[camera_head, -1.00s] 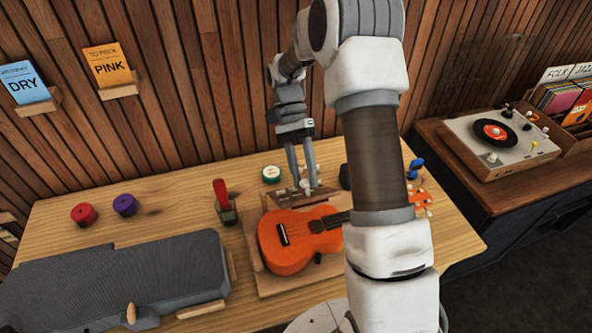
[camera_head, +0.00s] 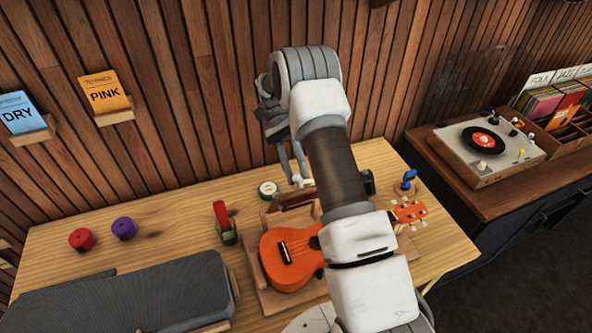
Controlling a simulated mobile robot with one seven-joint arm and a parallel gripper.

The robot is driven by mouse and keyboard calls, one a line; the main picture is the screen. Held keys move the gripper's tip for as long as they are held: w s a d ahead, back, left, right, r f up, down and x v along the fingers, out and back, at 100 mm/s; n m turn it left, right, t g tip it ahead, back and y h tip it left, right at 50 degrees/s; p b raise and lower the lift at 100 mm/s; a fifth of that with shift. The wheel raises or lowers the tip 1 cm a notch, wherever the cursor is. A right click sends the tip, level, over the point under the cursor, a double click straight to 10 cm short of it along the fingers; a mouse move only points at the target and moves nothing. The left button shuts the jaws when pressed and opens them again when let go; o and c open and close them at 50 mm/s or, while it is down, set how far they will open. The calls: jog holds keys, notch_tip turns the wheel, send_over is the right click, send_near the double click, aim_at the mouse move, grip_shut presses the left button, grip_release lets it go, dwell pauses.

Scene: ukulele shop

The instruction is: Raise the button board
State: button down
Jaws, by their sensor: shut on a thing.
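The button board (camera_head: 293,200) is a small dark reddish-brown board at the back of the table, just behind the orange ukulele (camera_head: 290,257). It looks tilted up, with its far edge raised. My gripper (camera_head: 295,178) reaches down at the board's back edge and is shut on the board, near a small whitish knob. My own arm crosses in front and hides the board's right end and part of the ukulele's neck. The exact contact at the fingertips is too small to see clearly.
A red-handled tool (camera_head: 222,220) is left of the ukulele. A grey case (camera_head: 130,295) fills the front left. A record player (camera_head: 489,150) sits right.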

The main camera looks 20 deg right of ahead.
jog(key=c, duration=0.5)
grip_release()
jog(key=s+d+r, duration=0.2)
jog(key=d+r, duration=0.1)
jog(key=s+d+r, duration=0.2)
jog(key=d+r, duration=0.1)
jog(key=r, duration=0.1)
jog(key=s+d+r+b, duration=0.1)
jog(key=s+d+r, duration=0.2)
jog(key=r, duration=0.1)
jog(key=shift+d, duration=0.2)
